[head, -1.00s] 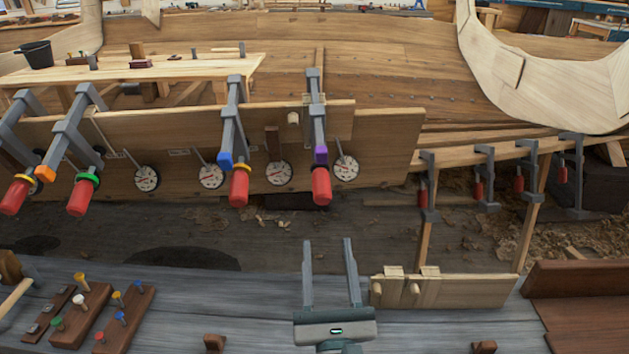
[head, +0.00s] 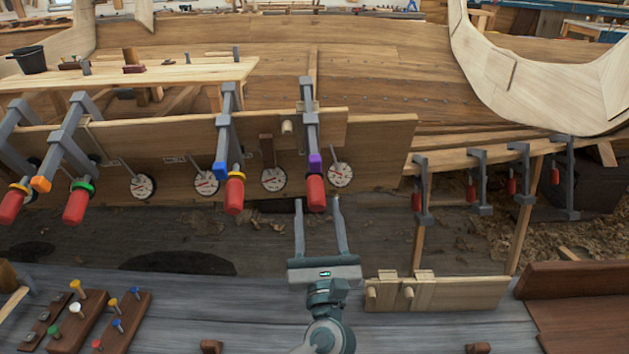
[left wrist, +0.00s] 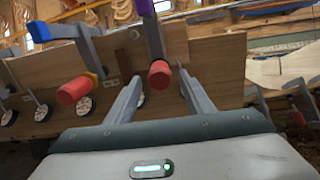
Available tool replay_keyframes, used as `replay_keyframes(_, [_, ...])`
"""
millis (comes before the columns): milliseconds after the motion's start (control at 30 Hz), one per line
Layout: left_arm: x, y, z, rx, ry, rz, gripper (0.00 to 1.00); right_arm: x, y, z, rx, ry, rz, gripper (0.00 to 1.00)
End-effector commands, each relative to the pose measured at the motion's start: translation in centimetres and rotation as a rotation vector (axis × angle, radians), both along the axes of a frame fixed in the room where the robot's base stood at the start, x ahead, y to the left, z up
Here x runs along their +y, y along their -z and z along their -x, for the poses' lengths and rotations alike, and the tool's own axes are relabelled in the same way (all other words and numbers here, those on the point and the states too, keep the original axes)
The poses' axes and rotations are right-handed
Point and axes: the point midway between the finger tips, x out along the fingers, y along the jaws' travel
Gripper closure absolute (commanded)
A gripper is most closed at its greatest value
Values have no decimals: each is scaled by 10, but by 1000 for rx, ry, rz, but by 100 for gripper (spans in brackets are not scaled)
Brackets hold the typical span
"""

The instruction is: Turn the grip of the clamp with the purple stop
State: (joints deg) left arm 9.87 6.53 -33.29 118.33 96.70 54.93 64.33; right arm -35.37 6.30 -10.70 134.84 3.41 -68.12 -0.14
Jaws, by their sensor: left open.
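The clamp with the purple stop (head: 315,161) hangs on the plank edge, with its red grip (head: 316,193) at its lower end. In the left wrist view its purple stop (left wrist: 146,7) is at the top, and its red grip (left wrist: 160,75) shows between and beyond the fingers. My left gripper (head: 318,204) is open and empty. Its fingertips point at the red grip from just below it in the head view. Whether they touch the grip I cannot tell; they look apart from it. My right gripper is not in view.
The clamp with the blue stop (head: 220,169) is to the left, beyond a dial gauge (head: 273,178). Another dial gauge (head: 340,174) sits close on the right. Clamps with green (head: 84,188) and orange (head: 41,184) stops are farther left. A wooden block (head: 435,294) stands on the bench.

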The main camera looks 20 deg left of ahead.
Motion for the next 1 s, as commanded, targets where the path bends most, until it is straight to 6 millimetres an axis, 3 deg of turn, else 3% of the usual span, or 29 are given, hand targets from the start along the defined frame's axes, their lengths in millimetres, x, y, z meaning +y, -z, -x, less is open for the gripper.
replay_keyframes(200, [14, -16, -33, -1, -2, -2, 52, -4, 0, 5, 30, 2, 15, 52])
replay_keyframes(400, [22, -25, -53, -1, -1, -2, 52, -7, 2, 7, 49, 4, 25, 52])
replay_keyframes(867, [26, -27, -61, 0, -1, 0, 52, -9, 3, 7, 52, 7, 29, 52])
replay_keyframes(1000, [26, -27, -61, 0, -1, 0, 83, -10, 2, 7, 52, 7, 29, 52])
